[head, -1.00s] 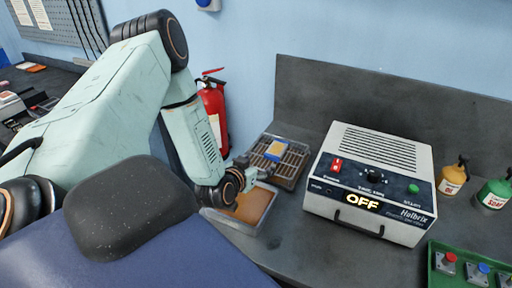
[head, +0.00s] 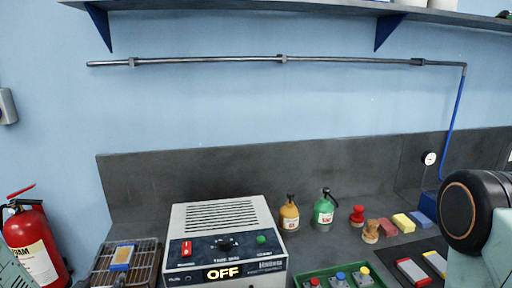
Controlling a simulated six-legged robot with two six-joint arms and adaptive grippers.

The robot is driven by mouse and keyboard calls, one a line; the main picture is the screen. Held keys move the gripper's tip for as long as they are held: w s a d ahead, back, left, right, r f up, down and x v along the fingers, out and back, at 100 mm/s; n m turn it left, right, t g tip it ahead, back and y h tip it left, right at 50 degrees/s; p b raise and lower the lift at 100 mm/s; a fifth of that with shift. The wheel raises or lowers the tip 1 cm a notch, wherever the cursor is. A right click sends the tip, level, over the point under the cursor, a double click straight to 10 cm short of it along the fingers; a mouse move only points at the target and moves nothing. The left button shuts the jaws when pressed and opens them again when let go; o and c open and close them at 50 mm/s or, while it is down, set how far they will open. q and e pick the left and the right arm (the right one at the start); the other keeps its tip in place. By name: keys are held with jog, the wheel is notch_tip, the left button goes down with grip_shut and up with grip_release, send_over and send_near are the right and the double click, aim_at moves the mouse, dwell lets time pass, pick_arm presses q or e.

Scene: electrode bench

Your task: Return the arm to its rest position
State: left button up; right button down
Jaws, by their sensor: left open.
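The wire rack (head: 146,262) holds a tan and blue block (head: 122,257). A power box (head: 225,242) reads OFF. Bottles (head: 289,215), (head: 323,212), a green button tray (head: 300,276) and coloured blocks (head: 403,222) stand to its right. A fire extinguisher (head: 36,243) is at left.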

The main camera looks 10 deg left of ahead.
aim_at(120, 262)
pick_arm(q)
jog(key=x, duration=0.8)
jog(key=shift+w+f+b, duration=0.1)
jog(key=shift+f+b, duration=0.05)
jog(key=shift+b, duration=0.25)
jog(key=shift+x, duration=0.75)
jog(key=shift+w+r, duration=0.1)
jog(key=shift+r, duration=0.35)
jog(key=shift+w+r, duration=0.15)
jog(key=shift+r, duration=0.1)
jog(key=shift+s+r, duration=0.15)
jog(key=shift+s, duration=0.05)
